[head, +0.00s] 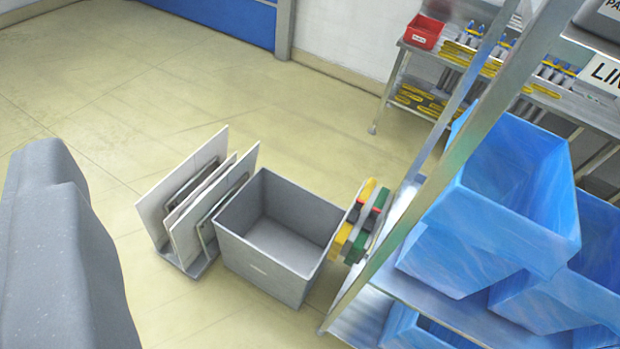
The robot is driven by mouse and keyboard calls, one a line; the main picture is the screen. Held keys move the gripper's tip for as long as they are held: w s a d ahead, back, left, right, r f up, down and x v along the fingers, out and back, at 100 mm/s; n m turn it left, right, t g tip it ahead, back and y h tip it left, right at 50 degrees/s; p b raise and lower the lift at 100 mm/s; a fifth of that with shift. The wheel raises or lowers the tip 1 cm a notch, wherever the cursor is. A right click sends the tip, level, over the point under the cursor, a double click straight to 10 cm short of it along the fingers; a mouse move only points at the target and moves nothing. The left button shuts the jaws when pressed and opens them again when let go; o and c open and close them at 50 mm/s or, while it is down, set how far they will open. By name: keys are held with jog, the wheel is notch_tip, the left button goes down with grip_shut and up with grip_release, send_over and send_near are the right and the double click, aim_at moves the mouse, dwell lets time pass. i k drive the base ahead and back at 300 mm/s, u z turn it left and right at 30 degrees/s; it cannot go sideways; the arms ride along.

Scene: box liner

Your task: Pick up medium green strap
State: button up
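Several strap-like pieces in yellow, green, red and grey hang or stack together just right of the grey bin, beside the metal rack post. Green pieces (379,199) show at the upper right of this cluster and at its lower right. I cannot tell from here which one is the medium green strap. A blurred grey part at the left edge looks like part of my gripper (65,250). It is well left of the straps and touches nothing visible. Its other finger does not show, so its opening cannot be seen.
An empty grey bin (262,270) stands on the floor, with a rack of upright panels (160,211) to its left. A metal rack holding blue-lined boxes (490,228) fills the right. A steel table with a red bin (424,31) stands behind. Floor (250,100) beyond the bin is clear.

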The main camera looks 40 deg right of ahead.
aim_at(367, 227)
jog(key=z, duration=0.05)
jog(key=i, duration=1.35)
jog(key=z, duration=0.7)
jog(key=i, duration=0.45)
jog(key=z, duration=0.45)
